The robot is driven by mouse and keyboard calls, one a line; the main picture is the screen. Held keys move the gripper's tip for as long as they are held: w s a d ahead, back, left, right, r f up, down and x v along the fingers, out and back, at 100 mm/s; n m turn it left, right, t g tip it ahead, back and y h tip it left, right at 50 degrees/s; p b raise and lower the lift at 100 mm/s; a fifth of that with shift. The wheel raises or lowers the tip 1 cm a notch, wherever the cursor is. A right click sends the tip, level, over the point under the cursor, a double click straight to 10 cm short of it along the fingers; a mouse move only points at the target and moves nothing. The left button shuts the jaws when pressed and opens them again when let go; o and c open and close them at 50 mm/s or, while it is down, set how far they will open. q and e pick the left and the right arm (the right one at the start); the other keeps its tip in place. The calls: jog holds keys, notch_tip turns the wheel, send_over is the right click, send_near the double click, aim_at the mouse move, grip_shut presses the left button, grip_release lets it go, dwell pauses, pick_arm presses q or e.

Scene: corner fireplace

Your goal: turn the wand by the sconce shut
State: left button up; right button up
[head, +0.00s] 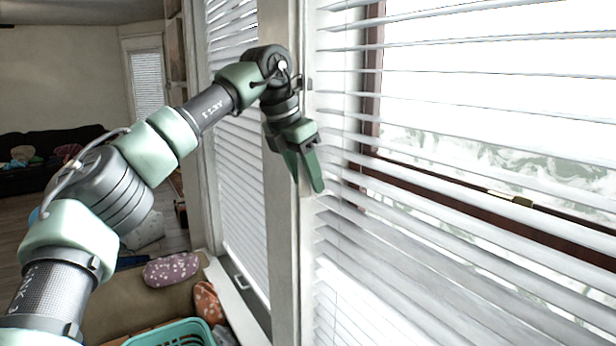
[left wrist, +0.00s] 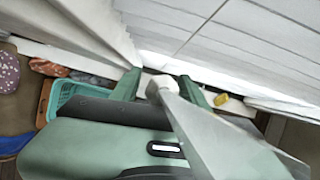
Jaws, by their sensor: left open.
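My left gripper (head: 307,182) points down in front of the blinds, beside the white post between two windows. Its green fingers are apart, and they also show in the left wrist view (left wrist: 158,88). In that view a pale grey bar (left wrist: 205,130), probably the wand, runs from close to the camera to a whitish end between the fingers. I cannot tell whether a finger touches it. In the head view the wand is not clearly distinct from the post and slats around the gripper. No sconce can be made out. My right gripper is not in view.
Wide white blinds (head: 400,255) with tilted slats are right of the gripper, over a brown-framed window. Narrower blinds (head: 240,170) are left of the white post (head: 281,235). Below stand a teal basket (head: 172,334) and a spotted purple cushion (head: 171,269).

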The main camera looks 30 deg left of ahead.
pick_arm(q)
jog(key=shift+w+f, duration=0.55)
jog(key=shift+f, duration=0.1)
jog(key=shift+d, duration=0.1)
jog(key=shift+s+r, duration=0.1)
jog(key=shift+s, duration=0.05)
jog(key=shift+c, duration=0.6)
grip_shut()
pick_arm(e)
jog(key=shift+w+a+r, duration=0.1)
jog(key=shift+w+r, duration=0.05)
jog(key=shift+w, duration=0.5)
